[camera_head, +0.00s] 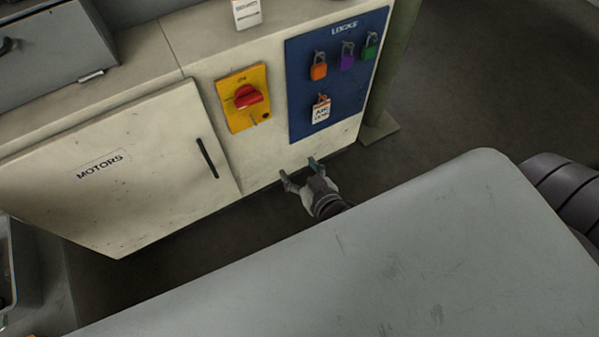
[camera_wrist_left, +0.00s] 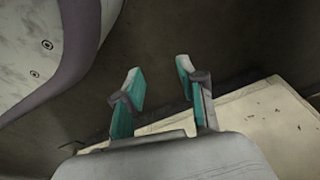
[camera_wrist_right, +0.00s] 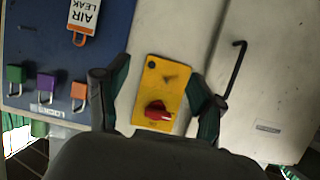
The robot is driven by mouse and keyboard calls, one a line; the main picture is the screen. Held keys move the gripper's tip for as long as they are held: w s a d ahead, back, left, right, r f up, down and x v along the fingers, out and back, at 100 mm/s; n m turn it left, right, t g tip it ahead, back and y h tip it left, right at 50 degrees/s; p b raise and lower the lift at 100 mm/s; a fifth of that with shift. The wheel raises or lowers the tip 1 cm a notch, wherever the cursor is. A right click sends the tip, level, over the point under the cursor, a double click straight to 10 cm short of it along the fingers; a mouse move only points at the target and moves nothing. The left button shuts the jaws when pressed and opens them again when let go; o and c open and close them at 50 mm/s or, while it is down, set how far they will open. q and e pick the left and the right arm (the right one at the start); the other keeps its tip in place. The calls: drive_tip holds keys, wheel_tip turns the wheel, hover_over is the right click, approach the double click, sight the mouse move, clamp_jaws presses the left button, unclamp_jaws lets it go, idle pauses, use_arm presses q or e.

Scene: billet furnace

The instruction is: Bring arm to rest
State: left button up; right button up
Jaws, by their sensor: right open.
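My right gripper (camera_head: 300,170) is open and empty in the head view, in front of the lower part of the cream cabinet, below the yellow switch plate (camera_head: 236,108) with its red knob (camera_head: 248,96). In the right wrist view the open fingers (camera_wrist_right: 158,75) frame the yellow plate (camera_wrist_right: 172,84), which lies beyond them. Most of the right arm is hidden behind a grey surface in the head view. My left gripper (camera_wrist_left: 160,68) shows only in the left wrist view, with its fingers apart and nothing between them.
The cabinet's motors door (camera_head: 130,165) is shut. A blue lock board (camera_head: 340,62) holds orange (camera_head: 319,70), purple (camera_head: 347,58) and green (camera_head: 370,48) padlocks and an air-leak tag (camera_head: 321,111). A grey surface (camera_head: 400,260) fills the foreground. Dark floor (camera_head: 480,90) lies open at right.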

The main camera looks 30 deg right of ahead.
use_arm(q)
drive_tip(key=shift+s+a+f, duration=0.1)
drive_tip(key=shift+s+a, duration=0.1)
drive_tip(key=shift+s, duration=0.05)
use_arm(e)
drive_tip(key=shift+a+f, duration=0.1)
drive_tip(key=shift+a, duration=0.1)
